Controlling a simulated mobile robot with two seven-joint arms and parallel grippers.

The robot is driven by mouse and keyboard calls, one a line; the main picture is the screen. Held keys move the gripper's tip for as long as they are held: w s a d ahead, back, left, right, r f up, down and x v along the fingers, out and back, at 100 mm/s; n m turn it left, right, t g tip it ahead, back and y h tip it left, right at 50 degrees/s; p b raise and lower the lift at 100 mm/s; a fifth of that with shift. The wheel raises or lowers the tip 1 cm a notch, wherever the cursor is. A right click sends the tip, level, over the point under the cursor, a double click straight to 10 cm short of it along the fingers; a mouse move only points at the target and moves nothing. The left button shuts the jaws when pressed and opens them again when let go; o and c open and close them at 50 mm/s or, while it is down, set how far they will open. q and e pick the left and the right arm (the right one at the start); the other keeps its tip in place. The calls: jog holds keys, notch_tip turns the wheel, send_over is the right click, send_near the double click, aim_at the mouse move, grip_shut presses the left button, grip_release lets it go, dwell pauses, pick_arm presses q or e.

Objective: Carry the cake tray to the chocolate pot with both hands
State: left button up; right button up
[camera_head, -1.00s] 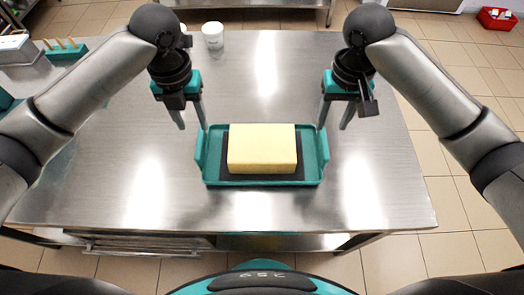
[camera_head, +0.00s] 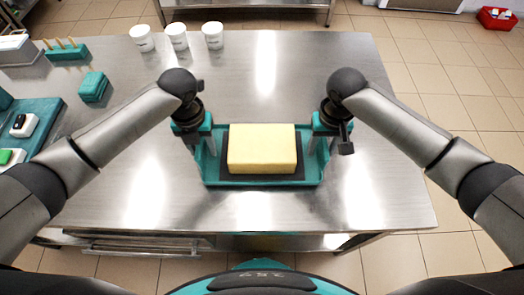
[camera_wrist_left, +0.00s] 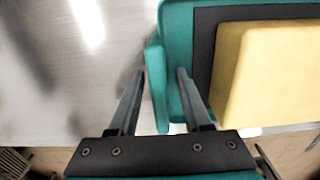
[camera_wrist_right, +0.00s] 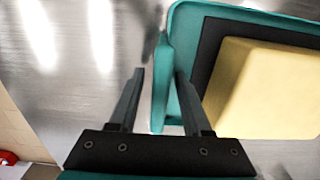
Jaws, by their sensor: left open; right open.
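The teal cake tray (camera_head: 262,183) lies on the steel table with a yellow block cake (camera_head: 262,150) on a dark mat in it. My left gripper (camera_head: 203,154) is at the tray's left end. In the left wrist view its open fingers (camera_wrist_left: 160,72) stand on either side of the tray's raised end wall (camera_wrist_left: 156,85). My right gripper (camera_head: 322,153) is at the right end. In the right wrist view its open fingers (camera_wrist_right: 160,72) also stand either side of the end wall (camera_wrist_right: 161,80). No chocolate pot can be made out.
Several white cups (camera_head: 177,37) stand at the table's back edge. Teal blocks (camera_head: 92,87), a rack with sticks (camera_head: 66,50) and a teal tray with small items (camera_head: 38,113) are on the left. The table's right side is clear. A red bin (camera_head: 497,18) is on the floor.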

pick_arm(q)
jog(key=shift+c, duration=0.4)
pick_arm(e)
jog(key=shift+c, duration=0.4)
pick_arm(q)
grip_shut()
pick_arm(e)
grip_shut()
pick_arm(q)
jog(key=shift+w+d+r, duration=0.1)
jog(key=shift+d, duration=0.05)
pick_arm(e)
jog(key=shift+a+r, duration=0.1)
jog(key=shift+a, duration=0.05)
